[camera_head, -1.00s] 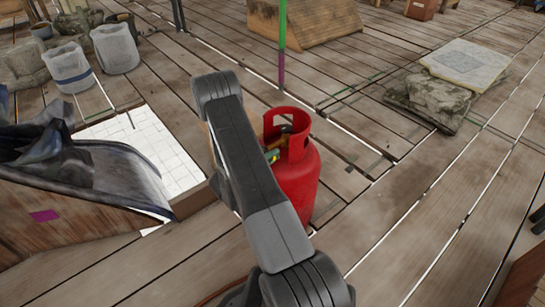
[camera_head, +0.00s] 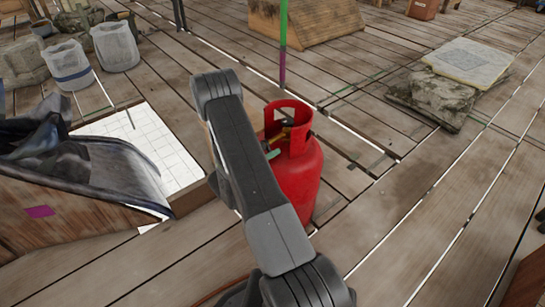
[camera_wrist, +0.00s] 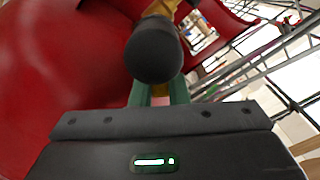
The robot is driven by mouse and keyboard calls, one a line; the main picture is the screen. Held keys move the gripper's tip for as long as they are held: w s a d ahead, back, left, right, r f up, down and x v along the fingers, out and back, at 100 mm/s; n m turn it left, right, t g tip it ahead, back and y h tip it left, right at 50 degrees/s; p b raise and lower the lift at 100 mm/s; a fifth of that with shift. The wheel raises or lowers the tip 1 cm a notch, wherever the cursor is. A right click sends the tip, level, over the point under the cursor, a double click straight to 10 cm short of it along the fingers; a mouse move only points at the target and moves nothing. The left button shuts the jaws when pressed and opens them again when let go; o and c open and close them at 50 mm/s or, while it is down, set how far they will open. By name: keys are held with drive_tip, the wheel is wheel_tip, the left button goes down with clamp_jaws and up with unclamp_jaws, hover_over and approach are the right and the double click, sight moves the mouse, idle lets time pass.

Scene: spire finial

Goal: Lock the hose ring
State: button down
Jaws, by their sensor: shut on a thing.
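A red gas cylinder (camera_head: 306,182) stands upright on the plank floor, partly hidden behind my arm. Its collar has an opening, and a brass valve (camera_head: 291,133) sits inside it. My gripper (camera_head: 272,153) reaches in at the left side of the collar, with a green finger showing beside the valve. In the wrist view, a dark round-ended part (camera_wrist: 153,52) sits in front of the brass fitting (camera_wrist: 165,10). My gripper's green fingers (camera_wrist: 158,92) are shut at that part, which appears to be the hose ring. The fingertips and their contact are hidden behind it.
The red collar wall (camera_wrist: 60,60) is close beside my gripper. A wooden box with dark cloth (camera_head: 85,175) and a white tiled panel (camera_head: 155,145) lie left. A thin pole (camera_head: 283,45) stands behind the cylinder. Floor on the right is mostly clear.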

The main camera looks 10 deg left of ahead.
drive_tip(key=shift+a+f+m, duration=0.1)
drive_tip(key=shift+f+m, duration=0.2)
drive_tip(key=shift+m, duration=0.3)
drive_tip(key=shift+w+b, duration=0.1)
drive_tip(key=shift+b, duration=0.2)
drive_tip(key=c, duration=1.4)
unclamp_jaws()
drive_tip(key=shift+a, duration=0.1)
drive_tip(key=shift+r, duration=0.15)
